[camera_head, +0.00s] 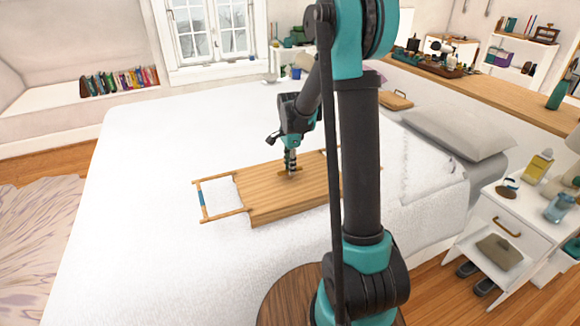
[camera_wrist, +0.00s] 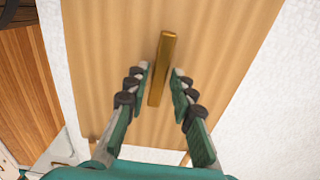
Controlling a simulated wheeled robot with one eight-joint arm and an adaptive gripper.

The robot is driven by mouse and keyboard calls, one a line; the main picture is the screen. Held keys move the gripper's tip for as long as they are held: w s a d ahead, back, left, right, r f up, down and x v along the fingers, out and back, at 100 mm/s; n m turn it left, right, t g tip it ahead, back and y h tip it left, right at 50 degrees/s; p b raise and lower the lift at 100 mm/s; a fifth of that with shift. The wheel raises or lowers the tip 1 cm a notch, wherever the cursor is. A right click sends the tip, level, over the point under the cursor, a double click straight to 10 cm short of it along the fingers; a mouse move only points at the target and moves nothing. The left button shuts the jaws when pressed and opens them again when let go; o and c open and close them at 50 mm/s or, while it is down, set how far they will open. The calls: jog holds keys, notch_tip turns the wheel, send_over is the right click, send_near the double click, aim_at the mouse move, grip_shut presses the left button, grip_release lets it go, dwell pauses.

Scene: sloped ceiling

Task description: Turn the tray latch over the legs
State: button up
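A wooden tray (camera_head: 258,200) lies on the white bed, its boarded face up. One wooden leg frame with a blue band (camera_head: 201,199) sticks out flat at its left end; part of the right end is hidden behind my arm. A brass bar-shaped latch (camera_wrist: 162,70) lies on the tray's face, and it also shows under my gripper in the head view (camera_head: 285,174). My gripper (camera_wrist: 161,72) points down over the tray, its two fingers on either side of the latch. The fingers are apart, with a narrow gap seen on each side. Whether the fingertips touch the tray is unclear.
The bed (camera_head: 150,200) around the tray is clear. Grey pillows (camera_head: 460,130) lie at its right. A white nightstand (camera_head: 500,225) with bottles stands at the right. A wooden shelf (camera_head: 490,88) runs behind the pillows.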

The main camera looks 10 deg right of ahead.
jog(key=shift+o, duration=0.7)
notch_tip(320, 180, up, 12)
jog(key=shift+s, duration=0.1)
jog(key=s+d+f+n+t, duration=0.1)
jog(key=s+d+f+n, duration=0.1)
jog(key=s+n, duration=0.3)
jog(key=s+d+f+n+t, duration=0.1)
jog(key=s+f+n, duration=0.4)
jog(key=s, duration=0.7)
jog(key=s+d+f+n+t, duration=0.2)
jog(key=s+d+f+n, duration=0.1)
jog(key=s, duration=0.6)
jog(key=shift+f+n, duration=0.45)
jog(key=shift+n, duration=0.65)
